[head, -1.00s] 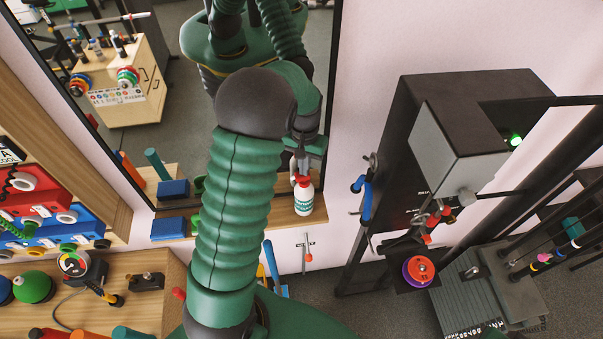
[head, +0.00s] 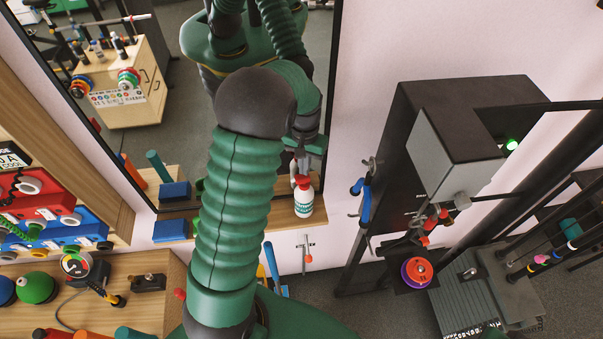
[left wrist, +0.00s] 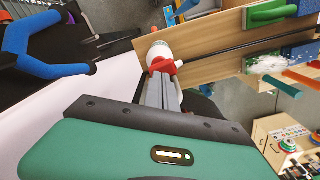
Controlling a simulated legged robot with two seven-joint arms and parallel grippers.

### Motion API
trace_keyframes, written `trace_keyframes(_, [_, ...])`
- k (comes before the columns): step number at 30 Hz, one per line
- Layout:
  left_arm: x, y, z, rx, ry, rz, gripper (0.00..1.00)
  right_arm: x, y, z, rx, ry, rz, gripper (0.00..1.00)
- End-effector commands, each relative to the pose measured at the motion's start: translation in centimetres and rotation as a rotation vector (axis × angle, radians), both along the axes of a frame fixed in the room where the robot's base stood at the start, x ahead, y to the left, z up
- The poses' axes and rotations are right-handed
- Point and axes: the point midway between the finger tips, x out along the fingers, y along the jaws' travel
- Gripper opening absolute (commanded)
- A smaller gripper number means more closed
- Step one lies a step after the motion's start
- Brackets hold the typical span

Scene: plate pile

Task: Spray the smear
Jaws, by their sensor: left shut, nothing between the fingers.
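A white spray bottle (head: 304,203) with a red head stands upright on the wooden ledge (head: 283,214) below the mirror. My left gripper (head: 299,168) is at the bottle's red head, its fingers shut with nothing between them. In the left wrist view the shut fingers (left wrist: 160,88) overlap the red head of the bottle (left wrist: 160,52); I cannot tell whether they touch it. The tall mirror (head: 185,125) stands behind my left arm and reflects the room and my body. I cannot make out a smear; my arm hides part of the mirror. My right gripper is not in view.
A workbench (head: 115,310) with coloured knobs is at the lower left.

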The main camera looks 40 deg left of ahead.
Motion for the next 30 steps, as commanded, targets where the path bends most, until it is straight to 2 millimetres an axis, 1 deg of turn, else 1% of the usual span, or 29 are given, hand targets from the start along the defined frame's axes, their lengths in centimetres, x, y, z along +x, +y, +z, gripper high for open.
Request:
trace_keyframes(14, [0.0, 0.0, -0.2, 0.000, 0.000, 0.000, 0.00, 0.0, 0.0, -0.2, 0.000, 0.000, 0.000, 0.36])
trace_keyframes(30, [0.0, 0.0, -2.1, 0.000, 0.000, 0.000, 0.00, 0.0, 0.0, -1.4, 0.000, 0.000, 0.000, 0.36])
